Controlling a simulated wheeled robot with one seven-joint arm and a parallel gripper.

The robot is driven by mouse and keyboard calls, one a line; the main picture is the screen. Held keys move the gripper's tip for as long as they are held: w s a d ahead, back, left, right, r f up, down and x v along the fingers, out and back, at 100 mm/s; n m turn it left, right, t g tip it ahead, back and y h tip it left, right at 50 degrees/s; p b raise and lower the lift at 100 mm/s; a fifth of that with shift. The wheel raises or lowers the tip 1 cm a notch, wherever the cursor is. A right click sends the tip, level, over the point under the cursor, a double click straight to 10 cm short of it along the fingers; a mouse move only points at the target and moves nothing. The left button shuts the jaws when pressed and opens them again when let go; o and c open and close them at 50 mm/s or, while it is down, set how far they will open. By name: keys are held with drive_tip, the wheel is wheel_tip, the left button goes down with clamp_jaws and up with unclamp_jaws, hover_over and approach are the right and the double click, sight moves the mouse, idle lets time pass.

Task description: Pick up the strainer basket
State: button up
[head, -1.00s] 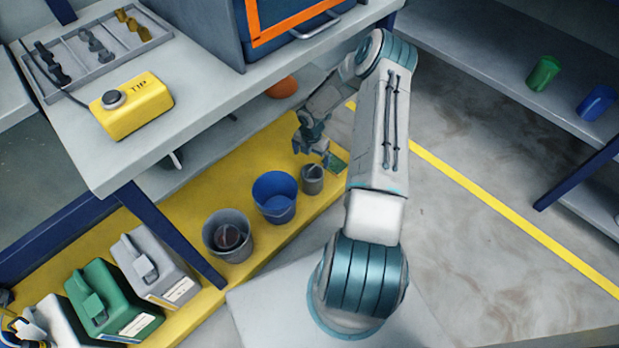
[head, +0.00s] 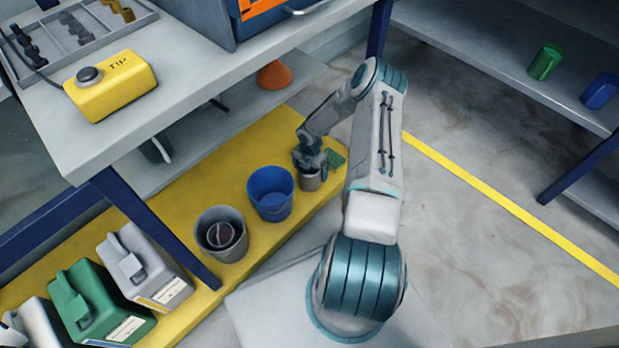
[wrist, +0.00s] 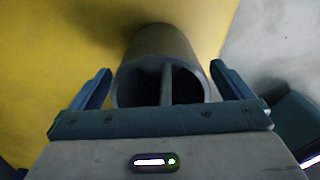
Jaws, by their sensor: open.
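The strainer basket, which I take to be the small grey cylinder (head: 310,182), stands at the right end of the yellow platform in the head view. My gripper (head: 311,164) is right over it and hides part of its top. In the wrist view the grey cylinder (wrist: 159,50) shows its open mouth, with a thin bar across it. My gripper (wrist: 161,84) is open, with one finger on each side of the cylinder. I see no finger closed on it. Whether either finger touches its wall I cannot tell.
A blue bucket (head: 271,194) and a grey bucket (head: 221,234) with something dark inside stand to the left on the yellow platform (head: 185,208). A small green piece (head: 335,158) lies just right of my gripper. A grey table (head: 150,100) overhangs behind. Jugs stand front left.

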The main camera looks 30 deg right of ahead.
drive_tip(key=shift+r, duration=0.1)
drive_tip(key=c, duration=1.1)
wheel_tip(320, 180, up, 10)
drive_tip(key=p, duration=0.4)
drive_tip(key=shift+s, duration=0.1)
